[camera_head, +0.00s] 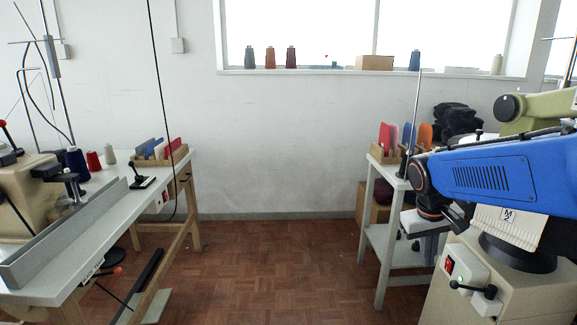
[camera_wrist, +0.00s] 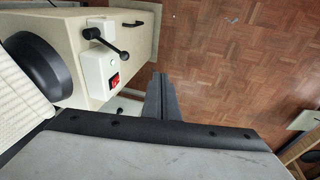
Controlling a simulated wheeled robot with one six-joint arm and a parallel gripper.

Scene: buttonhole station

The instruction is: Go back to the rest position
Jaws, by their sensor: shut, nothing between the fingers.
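My gripper (camera_wrist: 160,88) shows in the wrist view as two dark fingers pressed together, pointing down over the floor with nothing between them. In the head view my blue arm reaches in from the right edge, and its wrist hangs beside the right-hand sewing station. In the wrist view the cream machine base (camera_wrist: 75,60) lies to the left of the fingers, with a white switch box (camera_wrist: 103,75) bearing a red switch and a black lever. The fingers appear apart from both.
A left table (camera_head: 110,205) carries a sewing machine, thread cones and a wooden rack (camera_head: 160,157). A right table (camera_head: 382,180) with another rack (camera_head: 385,153) stands close behind my wrist. The parquet floor (camera_head: 270,265) between them is clear. Cones line the windowsill (camera_head: 330,71).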

